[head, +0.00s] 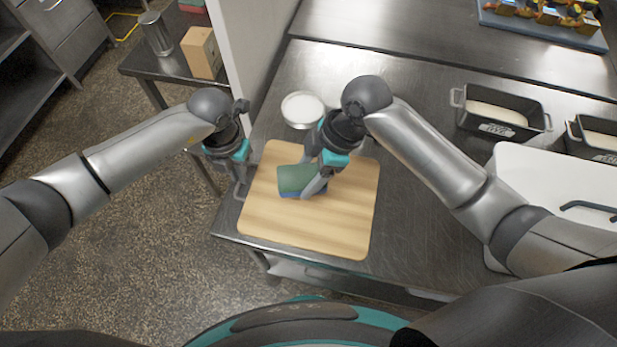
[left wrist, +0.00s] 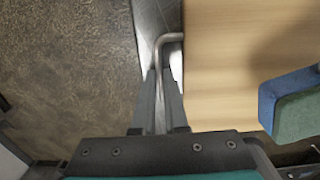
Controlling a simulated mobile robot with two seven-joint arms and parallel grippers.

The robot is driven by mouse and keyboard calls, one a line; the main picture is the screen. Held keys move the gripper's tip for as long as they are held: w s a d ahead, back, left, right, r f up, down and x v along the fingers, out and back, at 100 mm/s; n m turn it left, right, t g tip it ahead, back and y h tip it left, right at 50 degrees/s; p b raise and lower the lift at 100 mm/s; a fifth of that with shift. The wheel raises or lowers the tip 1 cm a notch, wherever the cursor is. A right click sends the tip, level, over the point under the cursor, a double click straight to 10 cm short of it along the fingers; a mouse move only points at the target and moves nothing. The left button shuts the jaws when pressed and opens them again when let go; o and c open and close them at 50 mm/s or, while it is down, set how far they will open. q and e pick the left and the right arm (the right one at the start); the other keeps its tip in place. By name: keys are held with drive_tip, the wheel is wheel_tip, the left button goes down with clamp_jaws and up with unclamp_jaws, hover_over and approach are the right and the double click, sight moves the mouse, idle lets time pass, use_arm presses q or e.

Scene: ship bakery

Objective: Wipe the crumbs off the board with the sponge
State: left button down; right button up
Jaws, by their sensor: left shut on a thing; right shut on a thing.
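The light wooden board (head: 335,225) lies at the table's left front corner; it also shows in the left wrist view (left wrist: 225,60). The sponge (head: 295,178), green on top and blue below, is on or just above the board's left half. My right gripper (head: 315,188) is shut on the sponge. The sponge also shows at the right of the left wrist view (left wrist: 290,105). My left gripper (head: 240,180) is beside the board's left edge, shut on a bent metal bar (left wrist: 168,38) at the table's edge. I cannot make out crumbs.
A white round dish (head: 302,109) stands behind the board. Bread tins (head: 500,115) and a white lid or panel (head: 560,185) with a dark handle are to the right. A side table (head: 150,66) with a cardboard box (head: 202,53) stands at the left. Bare steel lies right of the board.

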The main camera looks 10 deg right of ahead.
use_arm(q)
drive_tip(key=shift+d, duration=0.1)
use_arm(e)
drive_tip(key=shift+r, duration=0.7)
use_arm(q)
drive_tip(key=c, duration=0.9)
unclamp_jaws()
drive_tip(key=shift+o, duration=0.2)
use_arm(e)
drive_tip(key=shift+r+p, duration=0.3)
use_arm(q)
wheel_tip(320, 180, up, 12)
use_arm(e)
wheel_tip(320, 180, up, 3)
drive_tip(key=p, duration=0.4)
drive_tip(key=shift+r, duration=0.1)
use_arm(q)
wheel_tip(320, 180, up, 4)
drive_tip(key=shift+r, duration=0.15)
